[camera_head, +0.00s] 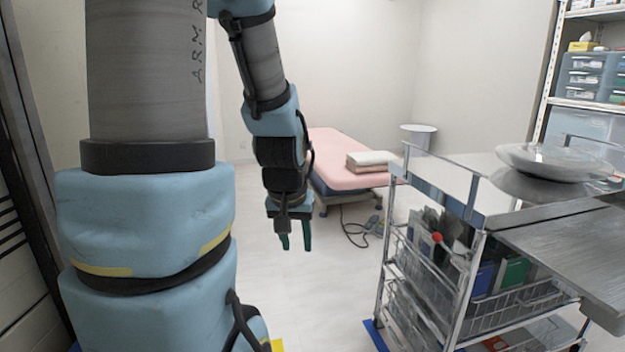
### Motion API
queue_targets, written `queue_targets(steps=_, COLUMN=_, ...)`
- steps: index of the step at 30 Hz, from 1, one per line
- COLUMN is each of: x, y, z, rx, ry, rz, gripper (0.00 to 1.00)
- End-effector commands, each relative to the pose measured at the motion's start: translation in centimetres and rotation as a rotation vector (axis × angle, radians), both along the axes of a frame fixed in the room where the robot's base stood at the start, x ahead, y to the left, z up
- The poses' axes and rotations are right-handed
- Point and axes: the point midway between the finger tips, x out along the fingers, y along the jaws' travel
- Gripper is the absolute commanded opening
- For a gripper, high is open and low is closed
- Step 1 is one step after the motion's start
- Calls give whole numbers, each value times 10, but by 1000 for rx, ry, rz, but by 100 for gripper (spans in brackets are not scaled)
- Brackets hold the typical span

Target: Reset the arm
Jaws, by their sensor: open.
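My gripper (294,243) hangs from the end of my blue and grey arm, near the middle of the view. Its two dark green fingers point down and stand apart, with nothing visible between them. It is over open floor, in front of the pink treatment bed and left of the metal cart. The upper part of my arm runs out of the top of the picture.
A pink bed (330,150) with folded towels (371,160) stands behind. A cable (352,232) lies on the floor. Shelves stand far right.

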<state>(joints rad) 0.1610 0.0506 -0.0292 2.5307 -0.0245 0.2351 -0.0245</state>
Motion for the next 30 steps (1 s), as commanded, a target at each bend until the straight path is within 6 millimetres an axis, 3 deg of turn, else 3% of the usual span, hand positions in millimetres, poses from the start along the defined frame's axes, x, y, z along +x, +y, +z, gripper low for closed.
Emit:
queue_targets(steps=3, x=-31, y=40, z=3, rx=33, ry=88, rz=54, gripper=42)
queue_targets(steps=6, x=-34, y=37, z=-27, rx=36, ry=109, rz=45, gripper=42)
queue_targets(steps=18, x=-42, y=36, z=-80, rx=39, ry=153, rz=44, gripper=42)
queue_targets(steps=28, x=-48, y=35, z=-112, rx=41, ry=182, rz=44, gripper=42)
queue_targets(steps=29, x=-48, y=35, z=-113, rx=42, ry=184, rz=44, gripper=42)
queue_targets(steps=30, x=-48, y=35, z=-98, rx=41, ry=182, rz=44, gripper=42)
